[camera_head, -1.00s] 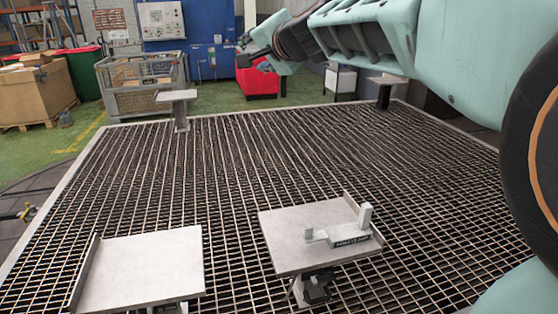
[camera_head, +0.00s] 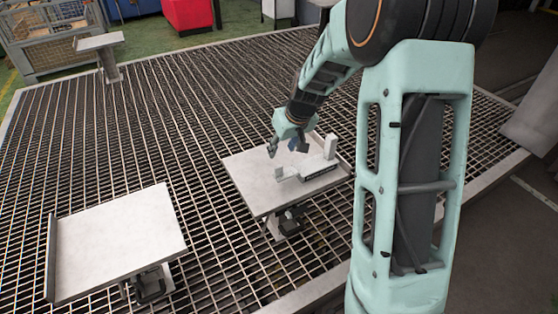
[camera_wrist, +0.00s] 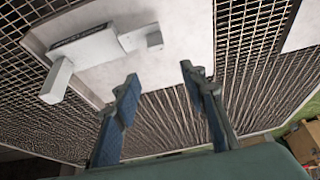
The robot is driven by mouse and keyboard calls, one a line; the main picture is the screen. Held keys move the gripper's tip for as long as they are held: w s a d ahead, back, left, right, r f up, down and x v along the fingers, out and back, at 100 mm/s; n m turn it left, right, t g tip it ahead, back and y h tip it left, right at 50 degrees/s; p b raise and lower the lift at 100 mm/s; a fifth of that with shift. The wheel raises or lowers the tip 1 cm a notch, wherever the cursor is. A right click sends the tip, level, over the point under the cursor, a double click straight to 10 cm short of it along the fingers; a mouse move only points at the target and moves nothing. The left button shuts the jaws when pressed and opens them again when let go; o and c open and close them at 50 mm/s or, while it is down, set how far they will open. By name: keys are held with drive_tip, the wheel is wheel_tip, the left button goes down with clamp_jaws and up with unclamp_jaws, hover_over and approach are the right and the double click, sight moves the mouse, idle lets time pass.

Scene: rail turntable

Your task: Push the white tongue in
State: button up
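A white latch-like block (camera_head: 315,168) with a dark label and an upright post lies on the right-hand grey plate (camera_head: 250,187). The white tongue (camera_head: 281,173) sticks out of its left end and has a small raised tip. In the wrist view the tongue (camera_wrist: 148,37) points right from the block (camera_wrist: 88,50), clear of my fingers. My gripper (camera_head: 287,148) hangs above the plate beside the block, on its far side. Its fingers (camera_wrist: 158,88) are spread with nothing between them. Whether a finger touches the tongue is not clear; a gap shows in the wrist view.
A second grey plate (camera_head: 118,245) stands at the front left, empty. Another small raised plate (camera_head: 98,42) stands at the back left. Metal grating (camera_head: 190,125) lies around the stands. A wire crate (camera_head: 55,35) stands beyond the grating.

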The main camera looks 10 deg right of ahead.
sight(279, 167)
drive_tip(key=x, duration=0.3)
drive_tip(key=s+x, duration=0.1)
drive_tip(key=x, duration=0.7)
drive_tip(key=shift+s+d+f, duration=0.25)
drive_tip(key=shift+d+f, duration=0.05)
drive_tip(key=shift+f, duration=0.25)
clamp_jaws()
